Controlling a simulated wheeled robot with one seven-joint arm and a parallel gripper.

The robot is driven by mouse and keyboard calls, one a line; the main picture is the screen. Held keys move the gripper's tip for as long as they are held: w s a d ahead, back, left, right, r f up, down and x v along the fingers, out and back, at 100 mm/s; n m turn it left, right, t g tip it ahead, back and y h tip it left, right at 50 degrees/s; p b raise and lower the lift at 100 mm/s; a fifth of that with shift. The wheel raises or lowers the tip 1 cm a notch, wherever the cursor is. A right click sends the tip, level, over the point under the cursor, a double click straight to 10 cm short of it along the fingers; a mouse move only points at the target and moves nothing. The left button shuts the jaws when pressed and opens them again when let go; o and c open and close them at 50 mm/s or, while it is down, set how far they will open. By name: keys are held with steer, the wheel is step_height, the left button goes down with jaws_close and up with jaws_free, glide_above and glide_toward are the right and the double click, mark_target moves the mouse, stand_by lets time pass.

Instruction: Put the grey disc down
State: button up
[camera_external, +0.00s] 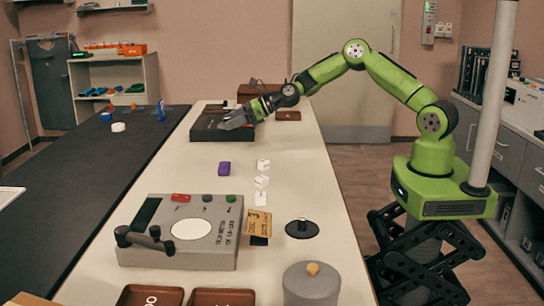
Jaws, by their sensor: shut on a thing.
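My gripper (240,116) is at the far end of the long white table (215,172), reaching left over a dark box-like device (206,130). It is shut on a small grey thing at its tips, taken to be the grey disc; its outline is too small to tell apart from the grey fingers. I cannot tell whether it touches the device below.
A grey machine (135,255) with a white round plate stands at the near left.

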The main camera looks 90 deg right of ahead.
mark_target(234, 155)
step_height(234, 155, down, 10)
steer(key=b, duration=0.2)
steer(key=shift+b, duration=0.35)
